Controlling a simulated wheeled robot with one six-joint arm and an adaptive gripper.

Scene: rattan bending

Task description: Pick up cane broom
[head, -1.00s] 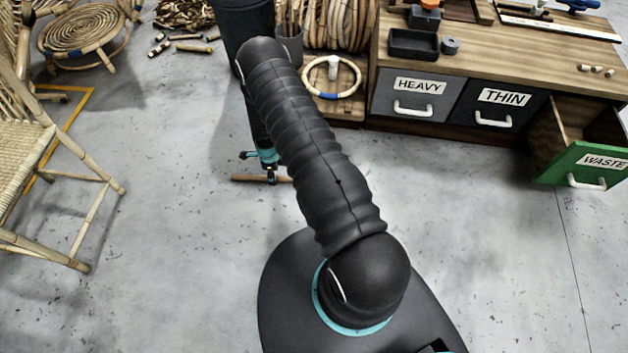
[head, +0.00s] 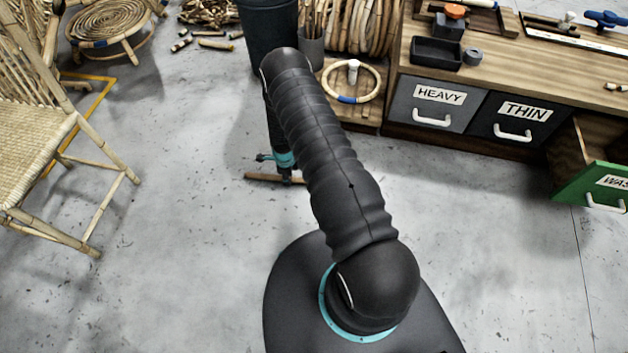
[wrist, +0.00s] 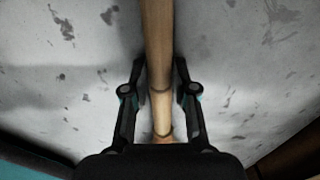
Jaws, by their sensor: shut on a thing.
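A tan, jointed cane stick, the visible part of the cane broom (head: 262,177), shows low over the grey floor in the head view, lying across my gripper (head: 286,180). In the wrist view the cane (wrist: 159,45) runs from the top edge down between the two black fingers of my gripper (wrist: 159,78). The fingers are closed in on both sides of it. No brush end of the broom can be made out in either view. My arm hides part of the area to the right of the gripper.
A dark bin (head: 268,30) stands behind my arm. A woven chair (head: 45,135) is at left. Floor between is clear.

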